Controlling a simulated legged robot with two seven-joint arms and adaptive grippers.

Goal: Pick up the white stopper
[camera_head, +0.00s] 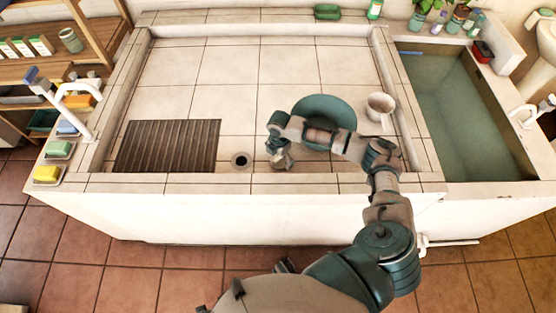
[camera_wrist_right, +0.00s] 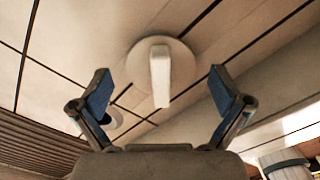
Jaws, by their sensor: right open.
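The white stopper (camera_wrist_right: 161,72), a round flat disc with an upright tab-like handle, stands on the tiled basin floor in the right wrist view. My right gripper (camera_wrist_right: 161,88) is open and empty, one blue-padded finger on each side of the handle in the picture, apart from it. In the head view my right gripper (camera_head: 281,157) is low over the basin floor, just right of the drain hole (camera_head: 241,160), and the stopper is hidden or too small to make out there. The drain hole also shows in the wrist view (camera_wrist_right: 113,118). My left gripper is out of view.
A green bowl (camera_head: 340,104) and a white mug (camera_head: 379,107) stand right of my gripper. A dark ribbed mat (camera_head: 168,147) lies to the left. The basin's raised front rim (camera_head: 290,184) is close. The back tiles are clear.

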